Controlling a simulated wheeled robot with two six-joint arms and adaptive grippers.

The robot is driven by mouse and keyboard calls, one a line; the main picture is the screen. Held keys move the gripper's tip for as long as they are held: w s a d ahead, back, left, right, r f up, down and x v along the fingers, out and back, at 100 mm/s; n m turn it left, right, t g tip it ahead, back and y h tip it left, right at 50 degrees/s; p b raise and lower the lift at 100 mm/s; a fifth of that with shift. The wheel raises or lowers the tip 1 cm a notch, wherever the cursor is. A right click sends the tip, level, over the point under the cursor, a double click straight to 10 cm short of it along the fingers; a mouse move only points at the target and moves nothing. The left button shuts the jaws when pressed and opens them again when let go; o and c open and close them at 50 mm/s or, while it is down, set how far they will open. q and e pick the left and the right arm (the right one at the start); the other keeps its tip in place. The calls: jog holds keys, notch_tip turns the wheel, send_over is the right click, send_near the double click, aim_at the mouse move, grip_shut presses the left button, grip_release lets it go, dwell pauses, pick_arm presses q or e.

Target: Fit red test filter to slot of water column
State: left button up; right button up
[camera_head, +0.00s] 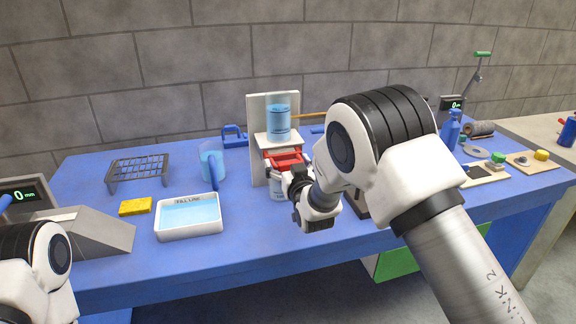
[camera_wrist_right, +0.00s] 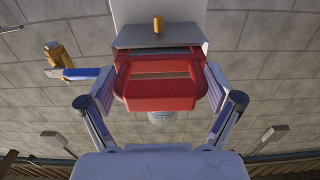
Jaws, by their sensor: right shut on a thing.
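The water column (camera_head: 252,130) is a white stand with a clear cylinder of blue water (camera_head: 279,122) on its upper shelf. The red test filter (camera_head: 285,158) is at the column's slot, just below that shelf. In the right wrist view the red filter (camera_wrist_right: 158,90) lies between both fingers, under the grey shelf (camera_wrist_right: 160,36); how deep it sits in the slot is hidden. My right gripper (camera_head: 292,172) is shut on the filter. A clear vessel (camera_head: 278,187) stands below it, partly hidden by the gripper. My left arm shows at the lower left, but its gripper is out of view.
A white tray of water (camera_head: 190,232), a yellow sponge (camera_head: 135,206), a wire rack (camera_head: 138,173) and a blue-handled jug (camera_head: 211,160) stand left of the column. Blue bottles (camera_head: 450,130) and small parts lie at the right. The front table middle is clear.

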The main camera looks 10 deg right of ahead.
jog(key=o, duration=1)
jog(key=shift+w+r, duration=0.1)
jog(key=shift+c, duration=0.2)
jog(key=s, duration=1)
jog(key=shift+d, duration=0.2)
jog(key=shift+f, duration=0.2)
